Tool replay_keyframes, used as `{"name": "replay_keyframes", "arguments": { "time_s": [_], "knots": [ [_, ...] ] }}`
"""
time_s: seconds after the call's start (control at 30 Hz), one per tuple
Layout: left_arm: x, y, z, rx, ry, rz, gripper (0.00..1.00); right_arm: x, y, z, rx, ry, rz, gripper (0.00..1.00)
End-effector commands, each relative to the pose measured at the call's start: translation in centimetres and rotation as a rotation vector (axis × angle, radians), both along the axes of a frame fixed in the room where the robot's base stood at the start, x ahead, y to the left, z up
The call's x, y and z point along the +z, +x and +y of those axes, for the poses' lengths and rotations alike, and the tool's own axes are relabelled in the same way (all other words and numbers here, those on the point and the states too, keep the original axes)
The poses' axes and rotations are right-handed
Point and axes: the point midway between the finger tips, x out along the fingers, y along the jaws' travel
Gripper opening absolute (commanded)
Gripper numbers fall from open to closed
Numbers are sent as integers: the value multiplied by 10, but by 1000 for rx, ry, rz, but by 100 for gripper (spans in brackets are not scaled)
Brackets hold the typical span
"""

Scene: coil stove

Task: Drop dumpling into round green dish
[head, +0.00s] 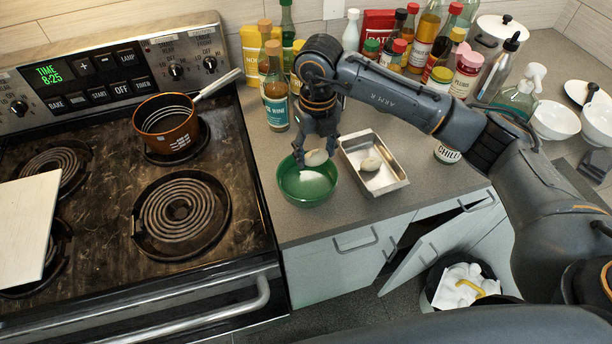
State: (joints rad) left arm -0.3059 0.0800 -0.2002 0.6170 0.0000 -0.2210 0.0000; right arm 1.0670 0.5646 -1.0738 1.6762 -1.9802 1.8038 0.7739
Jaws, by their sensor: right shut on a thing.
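The round green dish (306,195) sits on the grey counter just right of the stove. My right gripper (316,152) is above the dish, pointing down, shut on a pale dumpling (316,158). The held dumpling is over the back part of the dish. Something whitish shows inside the dish; I cannot tell what it is. A metal tray (396,184) stands right of the dish with another pale dumpling (371,164) in it. My left gripper is not in view.
Bottles and jars, among them a wine bottle (276,100), crowd the back of the counter. A copper pot (166,124) is on the coil stove (110,190) at left. White bowls (555,120) stand at right. A cabinet door (425,250) and drawer hang open below.

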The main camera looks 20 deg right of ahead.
Motion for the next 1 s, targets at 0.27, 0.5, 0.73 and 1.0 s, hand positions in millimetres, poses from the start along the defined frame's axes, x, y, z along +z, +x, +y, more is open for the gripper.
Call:
{"name": "replay_keyframes", "arguments": {
  "time_s": [0.27,0.5,0.73,1.0],
  "knots": [
    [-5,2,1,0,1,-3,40,-10,2,1,-73,0,4,35],
    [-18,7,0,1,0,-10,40,-37,2,1,-72,1,3,35],
    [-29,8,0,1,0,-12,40,-59,2,1,-71,0,3,35],
    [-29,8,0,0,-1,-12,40,-60,2,1,-70,0,2,35]
  ]
}}
